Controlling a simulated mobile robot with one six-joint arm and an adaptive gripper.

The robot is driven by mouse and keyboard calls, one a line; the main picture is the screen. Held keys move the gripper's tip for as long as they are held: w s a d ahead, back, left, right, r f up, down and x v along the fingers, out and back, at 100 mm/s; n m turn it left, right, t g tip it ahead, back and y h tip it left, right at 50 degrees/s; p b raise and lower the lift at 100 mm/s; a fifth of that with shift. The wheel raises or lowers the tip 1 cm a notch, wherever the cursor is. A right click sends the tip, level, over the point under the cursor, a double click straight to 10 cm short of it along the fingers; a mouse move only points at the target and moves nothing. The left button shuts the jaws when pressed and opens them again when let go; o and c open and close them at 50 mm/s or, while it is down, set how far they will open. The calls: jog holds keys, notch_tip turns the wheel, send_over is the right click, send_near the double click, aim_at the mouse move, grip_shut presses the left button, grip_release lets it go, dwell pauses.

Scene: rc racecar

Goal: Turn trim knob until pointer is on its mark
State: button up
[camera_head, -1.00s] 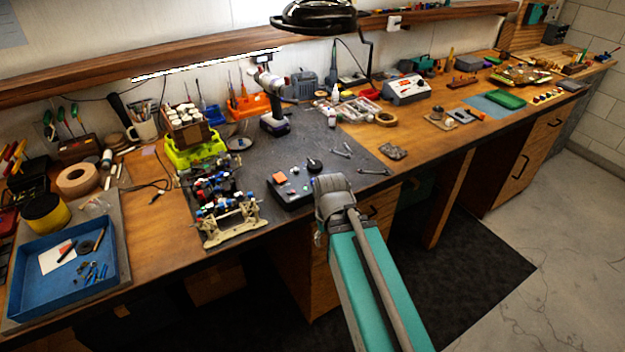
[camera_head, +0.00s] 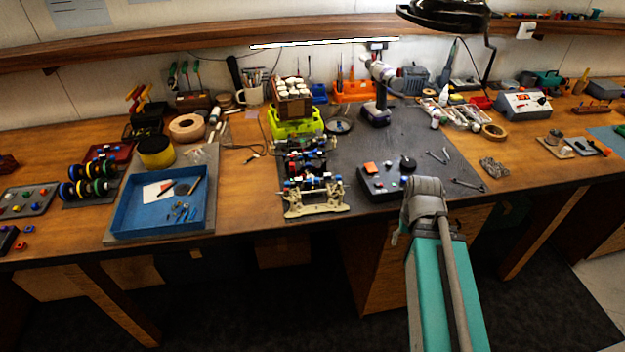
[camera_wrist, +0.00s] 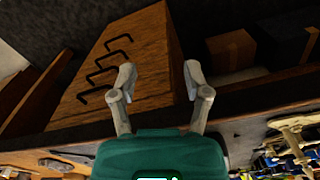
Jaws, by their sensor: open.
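A dark control box (camera_head: 380,184) lies near the front edge of the bench mat in the head view. It carries an orange square and a round black knob (camera_head: 407,162), which looks like the trim knob. Its pointer and mark are too small to make out. My arm's grey joint stands just right of the box, and my gripper cannot be made out in the head view. In the wrist view my gripper (camera_wrist: 160,82) is open and empty, with its fingers wide apart in front of wooden drawers. The box and knob cannot be identified there.
Left of the box stands the car chassis (camera_head: 315,197). Spanners (camera_head: 467,185) lie to its right, and a drill (camera_head: 376,100) stands behind. A blue tray (camera_head: 160,232) is farther left. In the wrist view, drawers (camera_wrist: 125,60) with dark handles lie beyond the fingers.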

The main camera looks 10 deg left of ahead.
jog(key=shift+o, duration=0.3)
notch_tip(320, 180, up, 19)
jog(key=n+p, duration=0.7)
jog(key=p, duration=1.2)
send_over(405, 178)
jog(key=shift+w, duration=0.1)
jog(key=shift+f, duration=0.25)
notch_tip(405, 178, down, 13)
jog(key=b, duration=1.4)
jog(key=shift+f, duration=0.2)
jog(key=shift+c, duration=0.2)
grip_shut()
